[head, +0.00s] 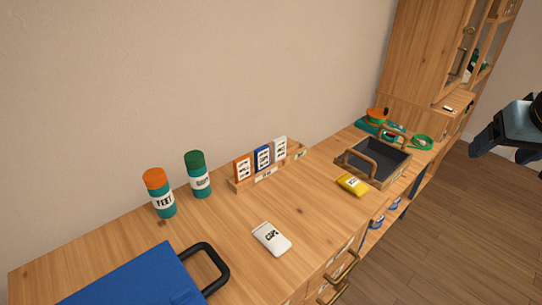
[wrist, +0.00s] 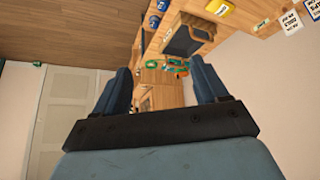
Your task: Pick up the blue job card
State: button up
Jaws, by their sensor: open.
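The blue job card (head: 262,158) stands upright in a wooden rack (head: 270,174) at the back of the counter, against the wall. It is between an orange card (head: 243,169) on its left and a white card (head: 280,149) on its right. My gripper (head: 507,154) is at the right edge of the head view, over the floor, well apart from the rack. In the wrist view my gripper (wrist: 161,88) shows two separated blue fingers with nothing between them.
Two teal bottles, orange-capped (head: 160,194) and green-capped (head: 198,176), stand left of the rack. A white packet (head: 271,238), a yellow packet (head: 352,184) and a dark tray with wooden handles (head: 350,160) are on the counter. A blue case (head: 135,280) lies front left.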

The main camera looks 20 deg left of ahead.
aim_at(263, 150)
jog(key=w+a+f+n+t+y, duration=0.25)
jog(key=w+a+f, duration=0.25)
jog(key=w+a, duration=0.4)
jog(key=w+a+f+n+t+y, duration=0.15)
jog(key=w+a+f+n, duration=0.3)
jog(key=w+a, duration=0.5)
jog(key=w+a+f+n+y, duration=0.25)
jog(key=a+f+y, duration=0.25)
jog(key=a+f, duration=0.45)
jog(key=s+a+f+n+g+y, duration=0.1)
jog(key=s+a+f+y, duration=0.25)
jog(key=a, duration=0.25)
jog(key=s+a+f+n+g+y, duration=0.1)
jog(key=s+a+f+y, duration=0.25)
jog(key=s+a, duration=0.2)
jog(key=x, duration=1.4)
jog(key=shift+a, duration=0.1)
jog(key=c, duration=0.7)
